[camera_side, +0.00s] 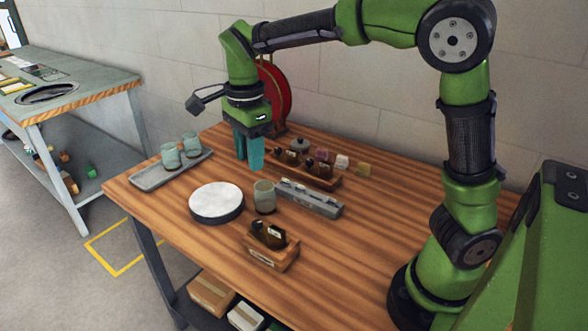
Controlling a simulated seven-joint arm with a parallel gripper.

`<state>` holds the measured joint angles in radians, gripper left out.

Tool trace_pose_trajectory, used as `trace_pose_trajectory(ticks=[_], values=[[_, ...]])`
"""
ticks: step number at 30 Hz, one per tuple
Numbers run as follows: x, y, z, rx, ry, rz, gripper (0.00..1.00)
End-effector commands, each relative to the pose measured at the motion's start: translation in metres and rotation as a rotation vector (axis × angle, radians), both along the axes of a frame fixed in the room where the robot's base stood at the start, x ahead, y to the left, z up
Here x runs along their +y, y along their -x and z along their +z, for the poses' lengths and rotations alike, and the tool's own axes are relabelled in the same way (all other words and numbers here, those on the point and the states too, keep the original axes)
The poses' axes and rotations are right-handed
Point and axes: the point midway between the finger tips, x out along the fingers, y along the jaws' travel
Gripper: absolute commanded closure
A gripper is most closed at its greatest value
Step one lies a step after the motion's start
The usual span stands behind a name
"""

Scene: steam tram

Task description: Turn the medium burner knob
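No knob can be clearly made out at this size, and no burner can be named for certain. A long grey bar (310,198) with small marks on its top lies on the wooden table, right of the middle. A round white-topped disc with a dark side (216,201) lies to its left. My gripper (249,162) points down with teal fingers, above the table and behind the disc and the bar. The two fingers overlap in this view, so their gap is unclear. Nothing is seen held.
A clear glass (264,197) stands between disc and bar. A grey tray (148,181) holds two glasses. A wooden box with dark items (271,252) is at the front. A wooden rack (321,180) with jars lies behind the bar. A red round object (275,98) stands behind my gripper.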

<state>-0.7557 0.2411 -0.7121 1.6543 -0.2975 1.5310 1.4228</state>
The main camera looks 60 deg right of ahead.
Motion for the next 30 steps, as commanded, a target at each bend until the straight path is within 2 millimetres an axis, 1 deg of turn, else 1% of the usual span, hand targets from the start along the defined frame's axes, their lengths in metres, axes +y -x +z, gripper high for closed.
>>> trace_pose_trajectory(ticks=[1,4,8,10,14,24,30], values=[[0.0,0.0,0.004,0.002,-0.005,-0.07,0.64],[0.001,0.004,0.004,0.018,-0.01,-0.155,0.64],[0.001,0.005,-0.004,0.023,-0.011,-0.18,0.64],[0.001,0.005,-0.013,0.023,-0.01,-0.178,0.64],[0.001,0.005,-0.037,0.025,-0.009,-0.177,0.64],[0.0,0.006,-0.112,0.025,-0.009,-0.179,0.64],[0.001,0.005,-0.146,0.022,-0.011,-0.176,0.64]])
